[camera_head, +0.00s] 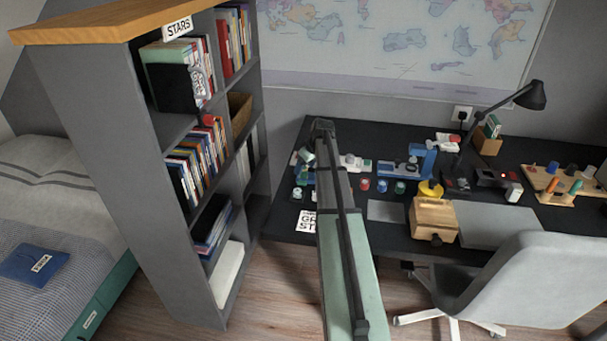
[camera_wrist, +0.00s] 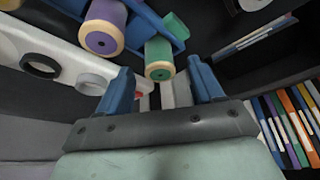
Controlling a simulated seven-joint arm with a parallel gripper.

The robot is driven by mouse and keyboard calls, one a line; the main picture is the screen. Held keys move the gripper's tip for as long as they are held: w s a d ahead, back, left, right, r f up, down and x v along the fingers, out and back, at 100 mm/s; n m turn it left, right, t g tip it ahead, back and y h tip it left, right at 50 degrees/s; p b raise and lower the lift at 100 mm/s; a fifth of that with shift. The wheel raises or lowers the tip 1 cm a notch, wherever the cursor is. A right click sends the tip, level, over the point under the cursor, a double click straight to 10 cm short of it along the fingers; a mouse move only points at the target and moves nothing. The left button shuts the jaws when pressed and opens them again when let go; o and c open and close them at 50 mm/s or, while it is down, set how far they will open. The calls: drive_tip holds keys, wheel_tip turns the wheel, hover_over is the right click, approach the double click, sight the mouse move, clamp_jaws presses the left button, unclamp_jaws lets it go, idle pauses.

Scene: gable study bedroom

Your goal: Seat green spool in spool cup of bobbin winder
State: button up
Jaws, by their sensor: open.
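In the wrist view my gripper (camera_wrist: 160,76) is open, with its two blue fingers apart. A green spool (camera_wrist: 158,52) with pale wooden ends shows between and beyond the fingertips, its holed end facing the camera. I cannot tell how deep between the fingers it lies. A larger purple spool (camera_wrist: 103,28) is to its left, and a blue part (camera_wrist: 150,14) shows behind both. A white part (camera_wrist: 62,42) with a black ring and a white ring is at the left; I cannot tell whether it is the bobbin winder. In the head view my arm hides most of my gripper's surroundings.
The dark desk (camera_head: 286,222) holds several small spools (camera_head: 382,186), a blue device (camera_head: 425,158), a wooden box (camera_head: 433,219) and a lamp (camera_head: 530,96). A tall bookshelf (camera_head: 150,150) stands close left of my arm. A grey chair (camera_head: 510,275) is at the right.

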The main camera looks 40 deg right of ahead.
sight(306, 168)
drive_tip(key=shift+x, duration=1.1)
drive_tip(key=c, duration=1.1)
drive_tip(key=r, duration=0.9)
drive_tip(key=shift+s+d+r, duration=0.15)
drive_tip(key=shift+d+r, duration=0.2)
drive_tip(key=shift+r, duration=0.05)
drive_tip(key=w+d+r+m+h, duration=0.1)
drive_tip(key=w+d+r+m, duration=0.15)
drive_tip(key=w+d, duration=0.55)
drive_tip(key=shift+m+h, duration=0.3)
drive_tip(key=shift+m, duration=0.65)
drive_tip(key=shift+s+d+f, duration=0.25)
drive_tip(key=shift+d+f, duration=0.1)
drive_tip(key=shift+f, duration=1.4)
drive_tip(key=shift+s+d+f, duration=0.25)
drive_tip(key=shift+d+f, duration=0.1)
drive_tip(key=shift+f, duration=1.35)
drive_tip(key=shift+s+d+f, duration=0.25)
drive_tip(key=shift+d+f, duration=0.05)
drive_tip(key=shift+f, duration=1.45)
